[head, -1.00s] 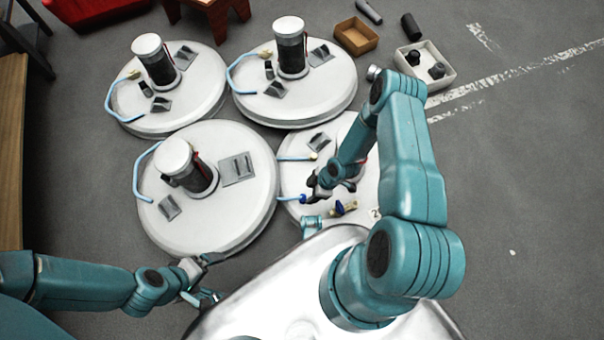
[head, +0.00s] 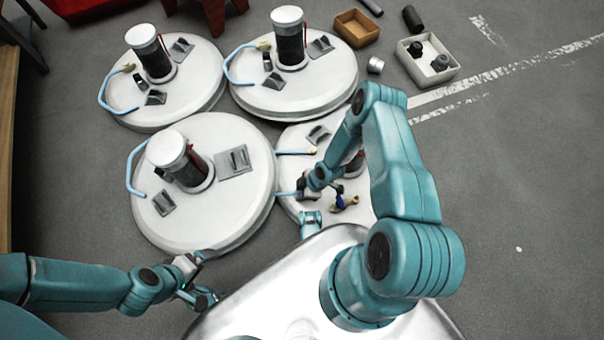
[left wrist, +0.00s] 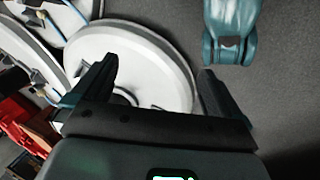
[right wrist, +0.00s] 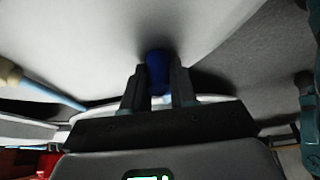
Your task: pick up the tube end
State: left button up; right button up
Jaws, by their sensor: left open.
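My right gripper (head: 304,190) is low over the front right tank lid (head: 292,138). In the right wrist view its two fingers (right wrist: 158,88) are close together, on either side of a dark blue tube end (right wrist: 158,68), and appear to touch it. A light blue tube (head: 286,193) runs left from this gripper in the head view; the blue end is hidden there. Another tube piece with a tan end (head: 313,150) lies further back on the lid. My left gripper (head: 212,277) is open and empty, off the front left tank; its spread fingers (left wrist: 155,85) show in the left wrist view.
A blue and tan fitting (head: 345,203) lies on the same lid, right of my right gripper. Three more round tanks with black posts stand left and behind. An open bin (head: 428,68) and a brown box (head: 356,28) are on the floor at the back right.

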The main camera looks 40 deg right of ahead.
grip_shut()
pick_arm(q)
notch_tip(320, 180, up, 7)
jog(key=s+p, duration=0.1)
jog(key=p, duration=0.6)
jog(key=shift+s+d+r+g+p, duration=0.15)
jog(key=shift+s+d+g+p, duration=0.15)
jog(key=shift+d, duration=0.15)
pick_arm(e)
notch_tip(320, 180, up, 14)
jog(key=shift+f, duration=0.25)
jog(key=s+d+b, duration=0.1)
jog(key=s+d, duration=0.3)
jog(key=s+d+f+b, duration=0.1)
jog(key=s+d, duration=0.3)
jog(key=d, duration=0.1)
jog(key=s+d+f+b, duration=0.1)
jog(key=s+d, duration=0.3)
jog(key=shift+s+d+f+b, duration=0.2)
jog(key=shift+s+d+b, duration=0.05)
jog(key=shift+d+b, duration=0.15)
pick_arm(q)
notch_tip(320, 180, down, 4)
jog(key=shift+r, duration=0.1)
pick_arm(e)
jog(key=shift+a, duration=0.1)
